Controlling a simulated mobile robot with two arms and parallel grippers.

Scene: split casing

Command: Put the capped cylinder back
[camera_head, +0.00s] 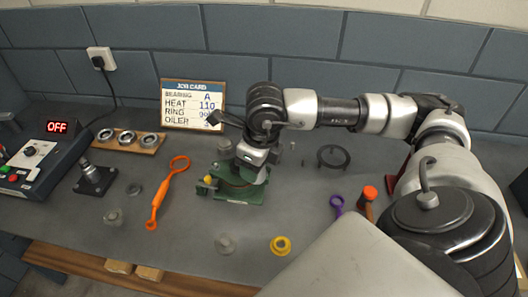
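My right arm comes in from the right, and its gripper (247,166) points down over the green casing (240,193). The wrist hides much of the casing's top and the fingertips, so I cannot tell whether the gripper holds anything. A small yellow part (208,181) sits at the casing's left side. I cannot tell for certain which object is the capped cylinder. A small grey upright piece (225,147) stands just behind the casing. An orange-topped piece (370,192) with a brown lower part is at the right. My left gripper is not in view.
An orange ring-ended tool (157,205), a bearing rack (128,141), a dark post stand (95,177) and a control box reading OFF (40,158) are left. A yellow ring part (281,245) and grey part (225,244) lie in front. A black ring (333,156) and purple tool (337,204) lie right.

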